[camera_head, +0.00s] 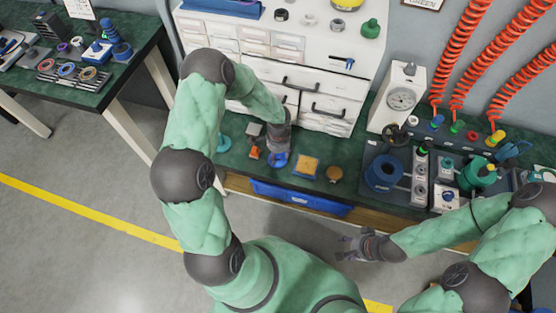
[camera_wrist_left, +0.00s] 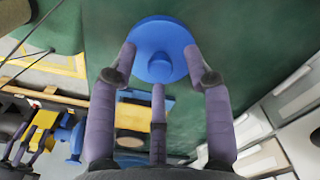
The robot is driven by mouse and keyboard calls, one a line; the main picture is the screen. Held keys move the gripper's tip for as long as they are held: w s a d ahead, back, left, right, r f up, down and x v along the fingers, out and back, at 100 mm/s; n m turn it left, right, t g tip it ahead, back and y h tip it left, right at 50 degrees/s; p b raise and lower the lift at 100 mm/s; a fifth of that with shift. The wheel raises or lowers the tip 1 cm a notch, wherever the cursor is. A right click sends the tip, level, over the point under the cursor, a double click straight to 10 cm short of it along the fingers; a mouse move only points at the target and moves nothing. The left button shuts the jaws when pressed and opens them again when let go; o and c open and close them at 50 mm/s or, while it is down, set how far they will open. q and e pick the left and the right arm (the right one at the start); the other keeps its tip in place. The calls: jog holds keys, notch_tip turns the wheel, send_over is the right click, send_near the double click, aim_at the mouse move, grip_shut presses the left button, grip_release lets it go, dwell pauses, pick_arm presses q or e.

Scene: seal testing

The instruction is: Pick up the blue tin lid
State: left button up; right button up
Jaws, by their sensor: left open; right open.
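The blue tin lid (camera_head: 279,161) lies on the green bench top near the front edge in the head view. In the left wrist view it is a flat blue disc (camera_wrist_left: 160,30) with a round knob in its middle. My left gripper (camera_head: 278,152) is right above the lid, fingers pointing down, and hides part of it. In the left wrist view its fingers (camera_wrist_left: 160,75) are spread around the lid's near half and the knob; contact cannot be told. My right gripper (camera_head: 346,246) is open and empty in front of the bench, away from the lid.
An orange item (camera_head: 254,153) stands just left of the lid. A yellow-topped square piece (camera_head: 306,164) and a brown round piece (camera_head: 334,173) lie to its right. A white drawer cabinet (camera_head: 322,104) rises behind, and a blue bin (camera_head: 300,198) sits below the bench edge.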

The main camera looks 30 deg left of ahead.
pick_arm(q)
jog(key=shift+f, duration=0.3)
jog(key=shift+r, duration=0.1)
grip_shut()
jog(key=shift+r, duration=0.15)
